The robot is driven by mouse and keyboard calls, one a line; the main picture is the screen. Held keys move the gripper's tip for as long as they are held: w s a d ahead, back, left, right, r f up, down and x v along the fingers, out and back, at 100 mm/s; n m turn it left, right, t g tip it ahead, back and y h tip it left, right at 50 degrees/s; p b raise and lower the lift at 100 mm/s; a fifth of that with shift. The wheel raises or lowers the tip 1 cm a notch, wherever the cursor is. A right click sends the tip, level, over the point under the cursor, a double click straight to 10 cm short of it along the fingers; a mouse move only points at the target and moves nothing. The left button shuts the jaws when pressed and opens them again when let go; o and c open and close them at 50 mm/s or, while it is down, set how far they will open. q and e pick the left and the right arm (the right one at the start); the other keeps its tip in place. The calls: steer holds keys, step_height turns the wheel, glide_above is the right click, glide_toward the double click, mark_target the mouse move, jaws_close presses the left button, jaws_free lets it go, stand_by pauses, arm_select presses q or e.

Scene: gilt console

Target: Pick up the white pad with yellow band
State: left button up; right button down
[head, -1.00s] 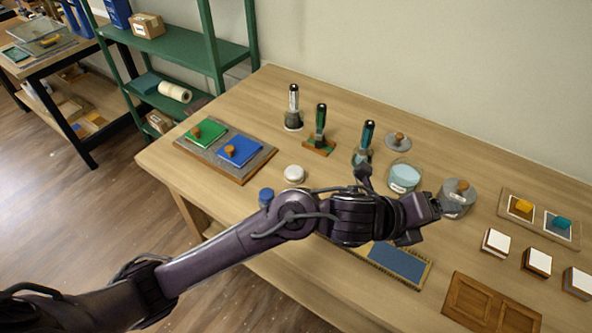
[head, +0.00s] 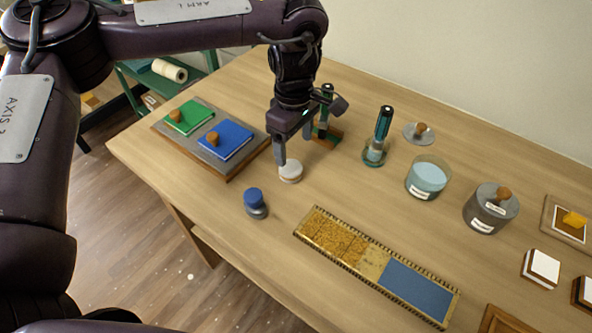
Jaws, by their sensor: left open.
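A small round white pad (head: 290,172) lies on the wooden table just below my left gripper. Its edge looks pale, and I cannot make out a yellow band on it. My left gripper (head: 294,146) points down with its jaws apart and empty. One fingertip is close to the pad's left upper edge in the picture and hides a little of it; I cannot tell whether they touch. White-topped square blocks (head: 541,268) stand at the right edge, with dark sides and no yellow band I can see. My right gripper is not in view.
A blue-topped knob (head: 255,202) stands left of the pad. A tray (head: 232,174) with green and blue panels lies behind left. Dark-handled tools (head: 382,134), a glass jar (head: 427,178) and a grey pot (head: 489,211) stand right. A long patterned strip (head: 335,238) lies in front.

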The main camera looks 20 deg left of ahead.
mark_target(291, 166)
arm_select(q)
steer(key=shift+s+a+f, duration=0.15)
steer(key=shift+s+f, duration=0.05)
steer(key=shift+f, duration=0.05)
steer(key=shift+s+a+f, duration=0.1)
steer(key=shift+s+f, duration=0.15)
steer(key=shift+f, duration=0.35)
steer(key=shift+s+f, duration=0.2)
steer(key=shift+f, duration=0.35)
step_height(291, 166, down, 4)
steer(key=shift+w+a+r+p, duration=0.1)
steer(key=shift+r+p, duration=0.1)
steer(key=shift+p, duration=0.4)
steer(key=shift+f, duration=0.35)
steer(key=c, duration=1)
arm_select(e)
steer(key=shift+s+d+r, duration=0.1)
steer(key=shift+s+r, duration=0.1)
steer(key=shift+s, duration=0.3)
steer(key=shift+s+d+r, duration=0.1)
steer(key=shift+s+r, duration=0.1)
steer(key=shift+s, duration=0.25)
